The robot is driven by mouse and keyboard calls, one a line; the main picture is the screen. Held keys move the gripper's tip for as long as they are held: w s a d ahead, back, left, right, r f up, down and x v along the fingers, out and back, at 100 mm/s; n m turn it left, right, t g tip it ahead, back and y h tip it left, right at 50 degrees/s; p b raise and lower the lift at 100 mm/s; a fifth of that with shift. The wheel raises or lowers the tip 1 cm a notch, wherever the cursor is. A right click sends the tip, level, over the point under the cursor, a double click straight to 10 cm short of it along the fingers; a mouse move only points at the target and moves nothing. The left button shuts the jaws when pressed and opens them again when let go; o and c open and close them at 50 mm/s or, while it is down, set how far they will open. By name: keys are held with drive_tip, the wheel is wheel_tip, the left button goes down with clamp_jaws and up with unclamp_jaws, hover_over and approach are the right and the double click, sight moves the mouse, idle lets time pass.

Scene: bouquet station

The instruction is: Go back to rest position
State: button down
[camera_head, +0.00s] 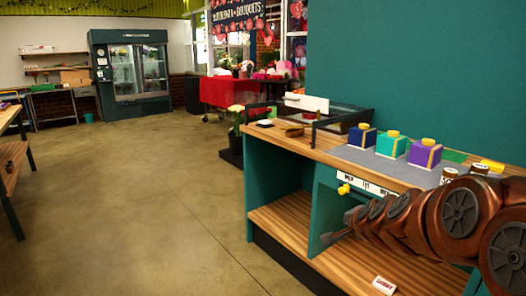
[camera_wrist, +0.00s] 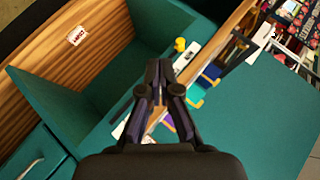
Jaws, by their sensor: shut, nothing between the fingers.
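My gripper (camera_wrist: 159,75) is in the middle of the wrist view, with its two dark fingers together and nothing held between them. In that view it hangs over the teal counter, in front of the wooden counter edge. In the head view my brown arm stretches in from the right, in front of the counter (camera_head: 290,150), and hides part of its right side.
Blue (camera_head: 362,136), turquoise (camera_head: 391,145) and purple (camera_head: 424,154) boxes with yellow trim stand on a grey mat on the counter. A yellow knob (camera_head: 343,189) sticks out at the counter's front. A small white card (camera_head: 384,286) lies on the lower shelf. The floor (camera_head: 150,200) at left is clear.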

drive_tip(key=s+a+f+n+g+y, duration=0.1)
drive_tip(key=s+a+f+n+g, duration=0.15)
drive_tip(key=s, duration=0.35)
drive_tip(key=s+a+f+n+g+y, duration=0.1)
drive_tip(key=s+a+f+n+g, duration=0.2)
drive_tip(key=s, duration=0.4)
drive_tip(key=s+a+f+n+g+y, duration=0.1)
drive_tip(key=s+a+n, duration=0.2)
drive_tip(key=s+a, duration=0.25)
drive_tip(key=s+d+f+n+g+h, duration=0.1)
drive_tip(key=s+d+n+g, duration=0.2)
drive_tip(key=s, duration=1)
drive_tip(key=s+d+f+n+g+h, duration=0.15)
drive_tip(key=s+g, duration=0.35)
drive_tip(key=s, duration=0.8)
wheel_tip(320, 180, up, 17)
drive_tip(key=w+t+p, duration=0.1)
drive_tip(key=p, duration=1.4)
drive_tip(key=shift+w+d+f, duration=0.2)
drive_tip(key=shift+w+d, duration=0.1)
drive_tip(key=shift+d, duration=0.05)
